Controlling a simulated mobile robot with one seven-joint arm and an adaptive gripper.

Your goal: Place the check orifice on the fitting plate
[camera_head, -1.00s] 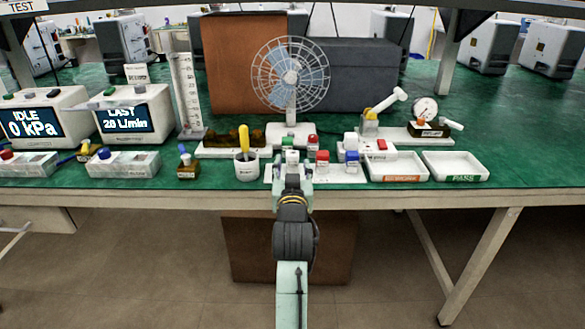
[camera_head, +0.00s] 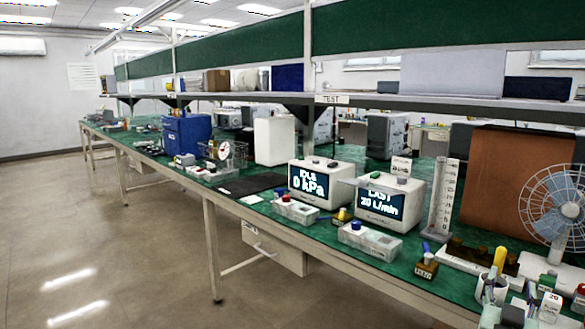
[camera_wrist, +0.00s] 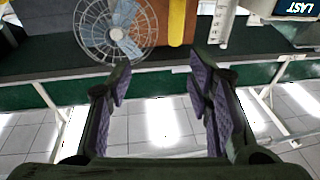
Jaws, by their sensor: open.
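No label readable as check orifice or fitting plate shows, so I cannot tell which pieces they are. Small capped blocks, one a white block marked 20 (camera_head: 550,306), stand at the bottom right of the head view, partly cut off. A small brass block with a blue top (camera_head: 427,265) stands left of them, near the bench's front edge. In the wrist view my gripper (camera_wrist: 160,74) is open, its two purple-padded fingers wide apart. Nothing is between them but background floor and bench edge. In the head view the arm's end is only partly in frame at the bottom right.
The green bench (camera_head: 330,232) runs from far left to bottom right. Two display units, one reading 0 kPa (camera_head: 309,184) and one reading LAST 20 L/min (camera_head: 382,208), stand on it. A cup with a yellow-handled tool (camera_head: 492,288) and a fan (camera_head: 553,203) stand at right. Floor is clear at left.

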